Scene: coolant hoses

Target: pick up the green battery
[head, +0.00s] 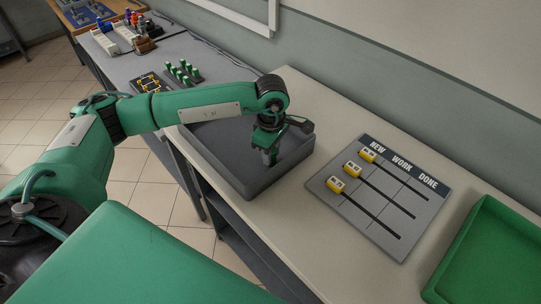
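Several small green upright pieces (183,72) stand in a group on the grey table at the upper left; they are too small to tell whether one is the green battery. My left gripper (269,157) points down inside the dark grey bin (222,168), well to the right of and nearer than the green pieces. Its fingers are small and dark against the bin, so I cannot tell whether they are open or shut or hold anything. The gripper and arm hide part of the bin's inside. My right gripper is not in view.
A grey board (352,205) marked NEW, WORK, DONE carries three yellow sliders at its left end. A green tray (468,240) lies at right. A black block with yellow parts (150,83) is by the green pieces. Bare tabletop (290,215) lies between bin and board.

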